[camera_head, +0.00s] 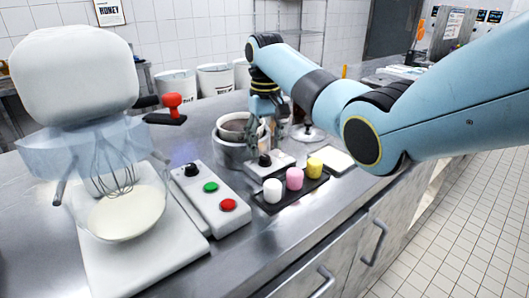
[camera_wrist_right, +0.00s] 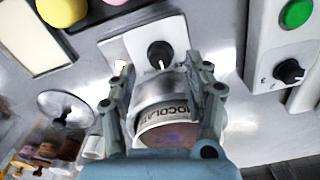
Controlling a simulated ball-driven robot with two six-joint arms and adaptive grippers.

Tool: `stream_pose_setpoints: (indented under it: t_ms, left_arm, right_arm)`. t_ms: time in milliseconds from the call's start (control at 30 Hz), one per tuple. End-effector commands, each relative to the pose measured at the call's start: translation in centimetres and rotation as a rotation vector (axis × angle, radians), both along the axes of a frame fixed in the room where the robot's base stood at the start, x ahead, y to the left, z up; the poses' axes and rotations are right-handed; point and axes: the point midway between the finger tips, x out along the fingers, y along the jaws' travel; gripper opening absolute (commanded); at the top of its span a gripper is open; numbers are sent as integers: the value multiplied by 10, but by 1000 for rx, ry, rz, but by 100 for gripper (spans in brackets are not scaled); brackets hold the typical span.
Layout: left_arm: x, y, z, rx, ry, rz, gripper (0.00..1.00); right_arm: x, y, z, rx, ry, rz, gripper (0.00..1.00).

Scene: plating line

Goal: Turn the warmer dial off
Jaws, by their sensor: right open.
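The warmer dial (camera_head: 265,160) is a black knob on a small pale panel (camera_head: 282,163) in front of the pot warmer. In the right wrist view the dial (camera_wrist_right: 160,54) sits near the top middle, with a white pointer mark on it. My right gripper (camera_head: 268,128) comes down beside the pot, just behind the dial. The chocolate pot (camera_wrist_right: 165,122) is below the dial there. My left gripper is not in view.
A dark tray (camera_head: 291,199) with white, pink and yellow pieces lies in front of the dial. A control box (camera_head: 217,200) with another black knob, green and red buttons stands left, beside a mixer (camera_head: 75,80) with a bowl. Bare counter lies behind the control box.

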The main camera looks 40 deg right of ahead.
Motion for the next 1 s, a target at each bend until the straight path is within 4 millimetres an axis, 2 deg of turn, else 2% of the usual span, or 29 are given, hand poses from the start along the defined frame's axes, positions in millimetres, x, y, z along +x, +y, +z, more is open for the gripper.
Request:
stream_pose_setpoints:
  t_ms: [100,200,567,933,1000]
  left_arm:
    - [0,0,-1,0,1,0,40]
    - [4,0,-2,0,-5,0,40]
    - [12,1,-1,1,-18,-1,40]
    - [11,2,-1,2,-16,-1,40]
    - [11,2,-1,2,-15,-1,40]
  right_arm:
    - [-1,0,-19,1,3,0,51]
    - [-1,0,-28,0,2,1,51]
    - [0,0,-33,0,0,1,49]
    - [0,0,-33,0,0,1,1]
    - [0,0,-33,0,0,1,0]
